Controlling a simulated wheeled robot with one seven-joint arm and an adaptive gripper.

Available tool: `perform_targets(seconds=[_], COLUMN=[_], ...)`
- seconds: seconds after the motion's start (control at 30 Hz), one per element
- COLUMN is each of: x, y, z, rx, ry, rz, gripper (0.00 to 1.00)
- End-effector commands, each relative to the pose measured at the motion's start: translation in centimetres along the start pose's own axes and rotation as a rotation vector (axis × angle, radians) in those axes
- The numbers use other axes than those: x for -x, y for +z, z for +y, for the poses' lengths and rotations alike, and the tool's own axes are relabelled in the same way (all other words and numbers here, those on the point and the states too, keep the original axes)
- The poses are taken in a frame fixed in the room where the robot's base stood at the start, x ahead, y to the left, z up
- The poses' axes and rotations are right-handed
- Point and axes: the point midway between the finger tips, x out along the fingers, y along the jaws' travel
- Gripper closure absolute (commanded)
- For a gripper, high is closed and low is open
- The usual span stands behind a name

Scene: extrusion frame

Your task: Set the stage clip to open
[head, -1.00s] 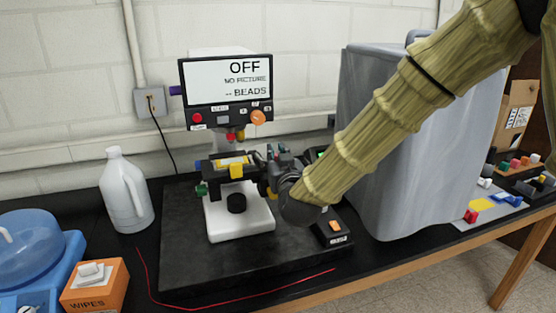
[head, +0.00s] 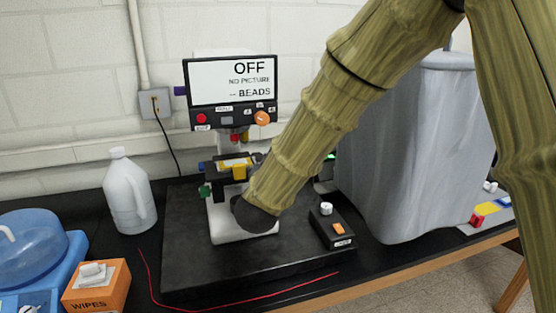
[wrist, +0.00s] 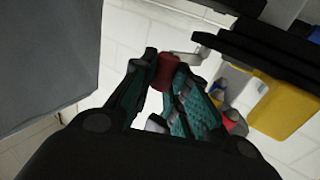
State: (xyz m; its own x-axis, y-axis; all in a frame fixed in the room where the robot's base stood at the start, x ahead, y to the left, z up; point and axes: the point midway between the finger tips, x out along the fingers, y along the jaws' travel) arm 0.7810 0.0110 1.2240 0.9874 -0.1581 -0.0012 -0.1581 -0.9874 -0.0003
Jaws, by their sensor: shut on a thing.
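The microscope (head: 222,225) stands on a black base, and its stage (head: 207,167) carries a yellow block (head: 239,173). The block also shows in the wrist view (wrist: 290,105), under the black stage edge (wrist: 265,52). In the wrist view my gripper (wrist: 165,78) has its teal-padded fingers closed around a small red knob (wrist: 165,70). A thin pale metal arm (wrist: 187,57) runs from beside the knob toward the stage. I cannot tell for sure that this is the stage clip. In the head view my own arm hides the gripper and the stage's right side.
The screen (head: 232,82) above reads OFF, NO PICTURE, BEADS. A control box (head: 332,227) with an orange switch sits right of the microscope. A large grey bin (head: 410,170) stands close on the right. A white jug (head: 130,195) and wipes box (head: 97,287) are at left.

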Motion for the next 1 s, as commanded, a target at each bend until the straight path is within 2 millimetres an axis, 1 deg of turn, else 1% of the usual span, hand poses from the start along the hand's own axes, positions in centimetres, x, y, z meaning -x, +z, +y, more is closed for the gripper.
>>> perform_targets(seconds=[0.3,0.33,0.4,0.43,0.77,0.87,1.0], x=[0.0,0.0,0.0,0.0,0.1,0.6,2.4], y=[-0.1,-0.1,-0.1,-0.1,-0.1,-0.1,-0.1], z=[0.0,0.0,0.0,0.0,0.0,0.0,0.0], rx=[-0.001,-0.001,-0.001,-0.001,0.0,0.001,0.001], ry=[0.0,0.0,0.0,0.0,0.0,-0.001,-0.001], rz=[0.003,0.003,0.002,0.002,0.001,0.001,0.001], gripper=[1.0,0.79,0.66,0.61,0.61,0.61,0.61])
